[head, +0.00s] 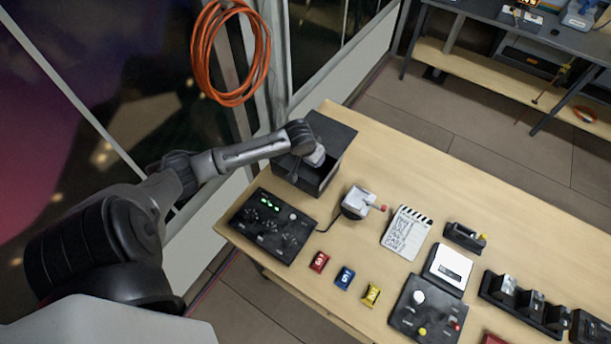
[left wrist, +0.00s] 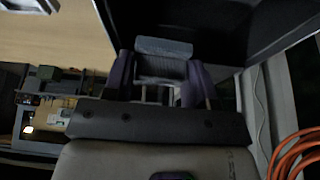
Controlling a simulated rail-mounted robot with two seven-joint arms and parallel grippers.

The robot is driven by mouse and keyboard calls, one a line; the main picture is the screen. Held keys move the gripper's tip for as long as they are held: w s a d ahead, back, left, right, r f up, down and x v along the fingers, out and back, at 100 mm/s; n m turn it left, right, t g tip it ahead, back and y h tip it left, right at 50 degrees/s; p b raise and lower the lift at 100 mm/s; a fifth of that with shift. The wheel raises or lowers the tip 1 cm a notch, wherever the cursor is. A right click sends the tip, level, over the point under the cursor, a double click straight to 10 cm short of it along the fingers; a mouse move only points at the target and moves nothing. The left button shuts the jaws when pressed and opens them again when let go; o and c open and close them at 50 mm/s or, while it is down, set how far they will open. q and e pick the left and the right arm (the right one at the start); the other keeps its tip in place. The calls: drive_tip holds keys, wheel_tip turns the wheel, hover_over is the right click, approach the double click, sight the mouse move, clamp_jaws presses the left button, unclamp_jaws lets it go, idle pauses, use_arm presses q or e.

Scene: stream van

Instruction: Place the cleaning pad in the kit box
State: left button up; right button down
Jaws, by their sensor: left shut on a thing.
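The kit box (head: 338,133) is a dark, open-fronted box at the back left corner of the table. My left gripper (head: 314,156) is at the box's opening, with its arm coming in from the left. In the left wrist view, the left gripper (left wrist: 160,78) is shut on a grey-blue cleaning pad (left wrist: 163,47), held between the two fingertips. The dark inside of the kit box (left wrist: 235,30) lies beyond and to the right of the pad. I cannot tell whether the pad touches the box. My right gripper is not in view.
A black control panel (head: 270,225) stands just in front of the box. A small grey device (head: 356,202) is to its right. Red, blue and yellow blocks (head: 345,277), a clapperboard card (head: 406,233) and several devices fill the right side. An orange cable coil (head: 230,53) hangs behind.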

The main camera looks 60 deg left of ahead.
use_arm(q)
drive_tip(key=b, duration=0.1)
hover_over(307, 166)
drive_tip(key=s+d, duration=0.1)
wheel_tip(307, 166, down, 2)
drive_tip(key=shift+n, duration=0.5)
wheel_tip(307, 166, down, 5)
drive_tip(key=shift+s+r, duration=0.1)
drive_tip(key=shift+f+b, duration=0.3)
drive_tip(key=shift+f, duration=1.7)
drive_tip(key=shift+a+f, duration=0.1)
drive_tip(key=shift+f, duration=0.15)
drive_tip(key=shift+f, duration=0.15)
drive_tip(key=o, duration=0.9)
